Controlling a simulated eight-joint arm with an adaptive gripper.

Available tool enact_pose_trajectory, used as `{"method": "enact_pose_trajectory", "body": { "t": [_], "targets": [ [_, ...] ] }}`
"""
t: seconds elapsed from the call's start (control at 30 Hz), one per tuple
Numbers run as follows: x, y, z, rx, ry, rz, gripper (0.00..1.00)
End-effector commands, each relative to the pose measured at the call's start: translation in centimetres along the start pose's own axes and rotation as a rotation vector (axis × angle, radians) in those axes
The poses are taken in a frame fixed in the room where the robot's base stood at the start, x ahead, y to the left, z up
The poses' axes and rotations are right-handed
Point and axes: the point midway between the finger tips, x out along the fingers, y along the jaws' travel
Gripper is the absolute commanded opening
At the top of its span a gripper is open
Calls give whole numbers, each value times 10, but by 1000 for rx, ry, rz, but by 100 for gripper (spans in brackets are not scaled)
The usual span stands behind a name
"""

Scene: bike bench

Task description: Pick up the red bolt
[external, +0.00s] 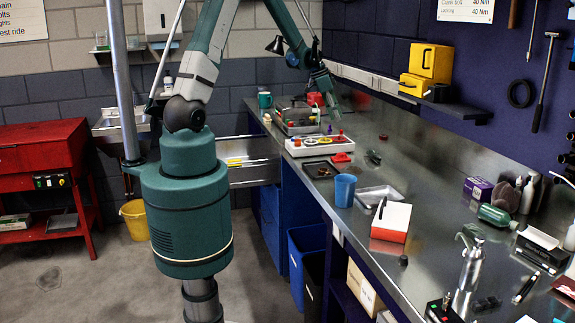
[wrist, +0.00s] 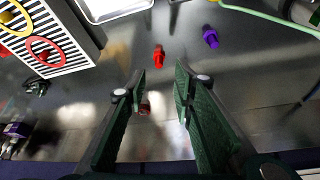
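The red bolt (wrist: 159,56) lies on the metal bench in the wrist view, just beyond the gap between my fingertips. My gripper (wrist: 160,77) is open, with its two green fingers apart and nothing held between them. A fainter red patch (wrist: 145,106) shows between the fingers; it looks like a reflection, but I cannot be sure. In the external view my gripper (external: 334,113) points down over the far part of the bench. I cannot make out the red bolt surely there.
A purple bolt (wrist: 210,36) lies right of the red one. A white tray with coloured rings (wrist: 75,45) is at the upper left, and a metal tray (wrist: 115,14) at the top. A green cord (wrist: 270,16) runs at the upper right. The metal bench (external: 420,165) has bare patches.

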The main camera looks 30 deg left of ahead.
Motion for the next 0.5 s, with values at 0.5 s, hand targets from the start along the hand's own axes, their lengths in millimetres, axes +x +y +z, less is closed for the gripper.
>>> {"method": "enact_pose_trajectory", "body": {
  "t": [0.5],
  "targets": [
    [18,0,0,0,0,0,26]
  ]
}}
